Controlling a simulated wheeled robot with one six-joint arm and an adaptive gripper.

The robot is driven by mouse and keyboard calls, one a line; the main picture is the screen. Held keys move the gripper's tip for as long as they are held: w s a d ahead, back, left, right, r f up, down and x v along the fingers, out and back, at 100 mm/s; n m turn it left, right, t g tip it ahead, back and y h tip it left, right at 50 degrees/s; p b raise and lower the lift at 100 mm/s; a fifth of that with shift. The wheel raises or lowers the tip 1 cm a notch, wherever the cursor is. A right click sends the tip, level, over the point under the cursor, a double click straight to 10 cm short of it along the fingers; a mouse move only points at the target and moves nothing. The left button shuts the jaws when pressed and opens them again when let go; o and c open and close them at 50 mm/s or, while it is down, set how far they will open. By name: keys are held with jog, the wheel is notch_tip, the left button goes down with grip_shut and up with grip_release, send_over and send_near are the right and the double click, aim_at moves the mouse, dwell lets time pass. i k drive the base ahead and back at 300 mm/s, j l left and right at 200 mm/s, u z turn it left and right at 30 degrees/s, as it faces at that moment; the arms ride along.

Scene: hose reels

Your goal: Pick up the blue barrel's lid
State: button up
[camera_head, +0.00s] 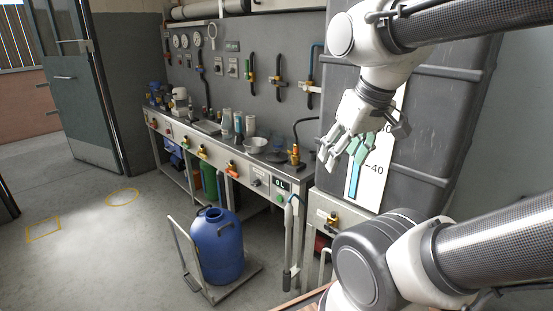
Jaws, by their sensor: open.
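The blue barrel (218,249) stands upright on a low flat trolley (196,284) on the floor, left of the picture's middle. Its top faces up, with a darker ring or lid (213,216) and small handles near the rim; the lid's edge is hard to make out. My gripper (328,148) is open and empty. It hangs at the end of my arm, up and to the right of the barrel, well apart from it, in front of the grey tank.
A steel workbench (228,172) with valves, bowls and bottles runs behind the barrel. The trolley's upright handle (183,250) is left of the barrel. A large grey tank (440,110) stands at the right. The floor at the left, with yellow markings (122,197), is clear.

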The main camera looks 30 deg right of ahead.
aim_at(276, 157)
jog(key=i+j+z, duration=0.3)
jog(key=i+j, duration=0.15)
jog(key=i, duration=0.3)
jog(key=i+j+z, duration=0.3)
jog(key=i+j, duration=0.35)
jog(key=i, duration=0.05)
